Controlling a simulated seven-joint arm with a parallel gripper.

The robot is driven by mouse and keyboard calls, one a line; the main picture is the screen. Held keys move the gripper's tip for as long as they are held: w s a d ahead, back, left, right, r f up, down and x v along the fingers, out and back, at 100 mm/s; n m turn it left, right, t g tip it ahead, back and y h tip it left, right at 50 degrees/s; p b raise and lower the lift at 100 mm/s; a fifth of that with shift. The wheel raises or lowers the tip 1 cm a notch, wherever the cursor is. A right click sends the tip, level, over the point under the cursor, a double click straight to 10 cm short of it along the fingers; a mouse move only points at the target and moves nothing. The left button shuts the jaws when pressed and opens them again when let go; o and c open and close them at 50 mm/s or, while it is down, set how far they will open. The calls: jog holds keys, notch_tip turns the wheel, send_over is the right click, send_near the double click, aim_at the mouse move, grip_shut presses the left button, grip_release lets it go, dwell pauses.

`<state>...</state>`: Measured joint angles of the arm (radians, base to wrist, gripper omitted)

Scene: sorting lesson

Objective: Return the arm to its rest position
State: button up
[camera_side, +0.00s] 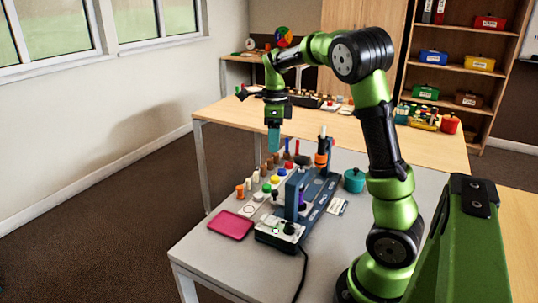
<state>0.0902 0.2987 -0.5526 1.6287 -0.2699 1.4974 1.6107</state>
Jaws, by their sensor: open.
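My gripper (274,140) hangs downward above the left part of the grey table (215,262). It has teal fingers and is open. I see no object held in it. It is above several small coloured pieces and apart from them. My green arm reaches up from the table's right side and over to the left.
Below my gripper, a light board holds several coloured pieces (275,179). A blue rack (292,195) stands beside it, with a corded box (282,231) in front. A pink tray (231,225) lies at front left. A teal pot (354,180) stands right. A wooden table (226,110) is behind.

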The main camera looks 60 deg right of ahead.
jog(key=s+a+r+n+t+y, duration=0.1)
jog(key=s+a+n, duration=0.4)
jog(key=a+n, duration=0.7)
jog(key=s+a+r+n+t+y, duration=0.1)
jog(key=s+a+n+t, duration=0.5)
jog(key=a+n, duration=0.6)
jog(key=r+n, duration=0.1)
jog(key=n, duration=0.2)
jog(key=shift+s+a+r, duration=0.15)
jog(key=shift+s+r, duration=0.15)
jog(key=shift+r, duration=0.1)
